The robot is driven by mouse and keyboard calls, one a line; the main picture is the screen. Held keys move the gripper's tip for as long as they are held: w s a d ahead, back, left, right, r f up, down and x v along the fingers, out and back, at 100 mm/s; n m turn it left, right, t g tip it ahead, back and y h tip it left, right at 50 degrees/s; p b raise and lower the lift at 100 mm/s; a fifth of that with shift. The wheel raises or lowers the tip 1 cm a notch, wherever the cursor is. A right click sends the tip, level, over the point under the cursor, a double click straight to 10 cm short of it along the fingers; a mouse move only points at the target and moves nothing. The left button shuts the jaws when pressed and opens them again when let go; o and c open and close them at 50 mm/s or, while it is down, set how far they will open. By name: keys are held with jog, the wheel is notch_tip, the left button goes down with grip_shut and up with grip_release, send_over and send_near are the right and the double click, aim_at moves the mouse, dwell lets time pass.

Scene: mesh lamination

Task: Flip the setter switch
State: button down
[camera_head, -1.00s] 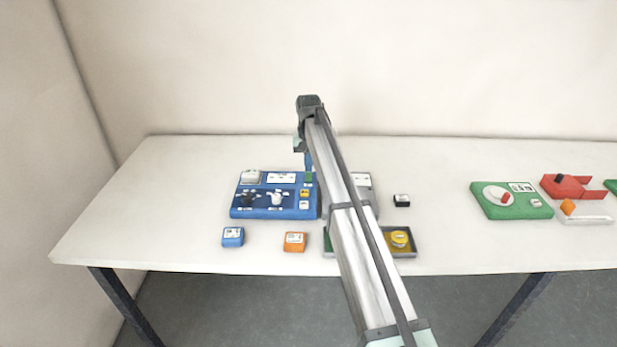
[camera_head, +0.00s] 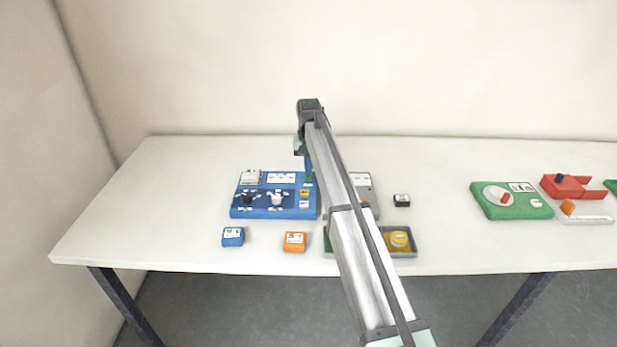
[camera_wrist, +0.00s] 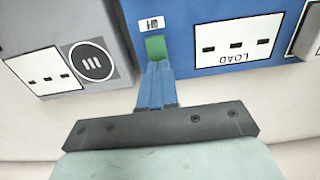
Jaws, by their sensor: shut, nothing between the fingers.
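A blue panel (camera_head: 262,213) stands on the table left of my arm, with knobs, white labels and small coloured parts on top. A green switch-like piece (camera_wrist: 155,47) sits at its edge beside a small white label (camera_wrist: 152,24). It also shows in the head view (camera_head: 308,178). My gripper (camera_wrist: 157,66) has its blue fingers together and empty, with the tips right at the near end of the green piece. I cannot tell whether they touch it. In the head view the gripper (camera_head: 309,170) is at the panel's back right, partly hidden by my arm.
A grey unit (camera_wrist: 75,45) stands close beside the blue panel. A blue block (camera_head: 233,237) and an orange block (camera_head: 294,242) lie in front. A green board (camera_head: 515,207) and red part (camera_head: 565,188) are at right.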

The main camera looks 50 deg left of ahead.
jog(key=shift+f, duration=0.25)
jog(key=shift+r, duration=3.55)
